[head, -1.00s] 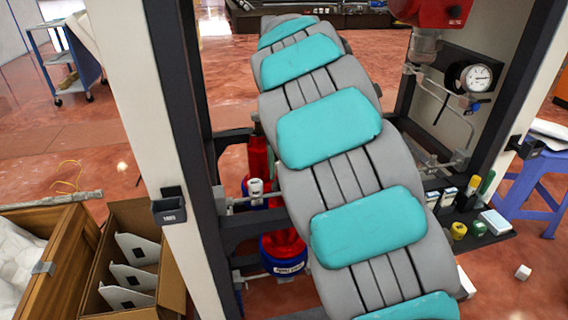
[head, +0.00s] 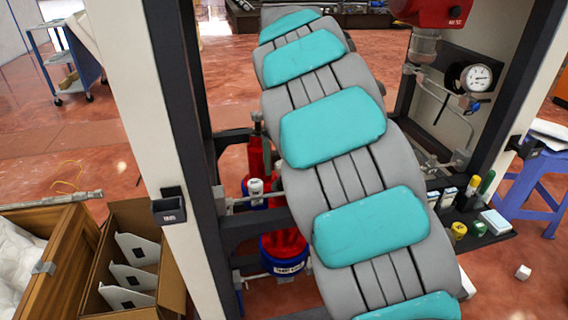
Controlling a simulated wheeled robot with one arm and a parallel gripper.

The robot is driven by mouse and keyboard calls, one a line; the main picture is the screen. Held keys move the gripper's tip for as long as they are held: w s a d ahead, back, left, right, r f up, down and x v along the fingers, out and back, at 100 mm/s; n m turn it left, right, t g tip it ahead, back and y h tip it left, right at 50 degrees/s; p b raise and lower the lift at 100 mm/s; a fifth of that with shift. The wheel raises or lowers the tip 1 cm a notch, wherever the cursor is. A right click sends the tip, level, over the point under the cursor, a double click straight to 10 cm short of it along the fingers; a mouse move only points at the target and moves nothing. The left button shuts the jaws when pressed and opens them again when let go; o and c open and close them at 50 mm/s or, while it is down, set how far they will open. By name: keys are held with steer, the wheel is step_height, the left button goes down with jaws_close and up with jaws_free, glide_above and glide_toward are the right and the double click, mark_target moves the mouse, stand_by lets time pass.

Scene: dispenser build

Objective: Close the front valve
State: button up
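My arm, grey with teal pads, runs through the middle of the head view and covers much of the dispenser frame (head: 228,232). My gripper is out of view. I cannot tell for certain which part is the front valve. A small white fitting (head: 256,187) sits on a pipe at the left of my arm, in front of red cylinders (head: 259,160). A small blue-handled fitting (head: 472,104) sits on the piping below the pressure gauge (head: 476,77) at the right. Whether either fitting is open or shut is too small to tell.
A red unit (head: 432,12) hangs at the upper right. A shelf (head: 492,236) with small bottles and boxes is at the right, near a purple stool (head: 540,190). A wooden crate (head: 52,270) and a cardboard box (head: 172,278) stand at the lower left.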

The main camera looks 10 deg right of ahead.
steer(key=shift+r, duration=2.7)
steer(key=shift+s+d+r+n, duration=0.1)
steer(key=shift+s+n, duration=0.2)
steer(key=shift+s, duration=0.05)
steer(key=s+f+n, duration=0.4)
steer(key=s+n, duration=0.7)
steer(key=s, duration=0.1)
steer(key=s+f+n+g, duration=0.1)
steer(key=s+f+n, duration=0.3)
steer(key=s+n, duration=0.8)
steer(key=s+f+n, duration=0.5)
steer(key=s+n, duration=0.7)
steer(key=shift+g, duration=0.4)
steer(key=shift+f, duration=0.1)
